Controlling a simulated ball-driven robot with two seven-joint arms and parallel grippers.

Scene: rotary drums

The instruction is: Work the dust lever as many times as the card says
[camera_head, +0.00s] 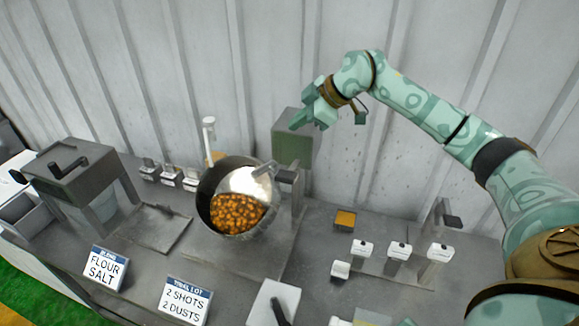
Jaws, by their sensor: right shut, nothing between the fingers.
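A white card (187,303) at the front reads "TRIAL LOT, 2 SHOTS, 2 DUSTS". The round metal drum (203,200) stands tilted with its mouth open and holds many orange-brown pieces (238,213). A green-grey box (296,152) stands behind and right of the drum. A lever with a white top (208,128) stands upright behind the drum; I cannot tell which lever is the dust lever. My right gripper (295,124) is shut and empty, raised at the top of the green-grey box; I cannot tell whether it touches. My left gripper is not in view.
A second card (104,268) reads "BLEND, FLOUR, SALT". A grey hopper box with a crank (75,175) stands at left. Several white-topped levers (399,250) stand at right, near a small orange-topped block (345,219). A corrugated wall (160,60) closes the back.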

